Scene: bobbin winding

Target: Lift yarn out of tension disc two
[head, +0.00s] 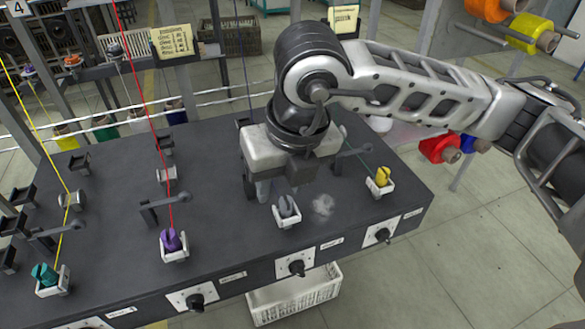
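My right gripper (264,188) points down over the dark table (110,220), just behind a white holder with a grey bobbin (287,207). Tension discs show on the red yarn (150,112) at the silver disc (169,175) and on the yellow yarn (47,152) at another disc (72,200). No disc shows at the gripper. My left gripper is not in view.
Holders with a purple bobbin (172,242), a teal bobbin (44,274) and a yellow bobbin (382,177) stand along the front edge. Dark guide arms (160,207) rise from the table. A white crate (294,296) is below. A green yarn (358,150) runs at right.

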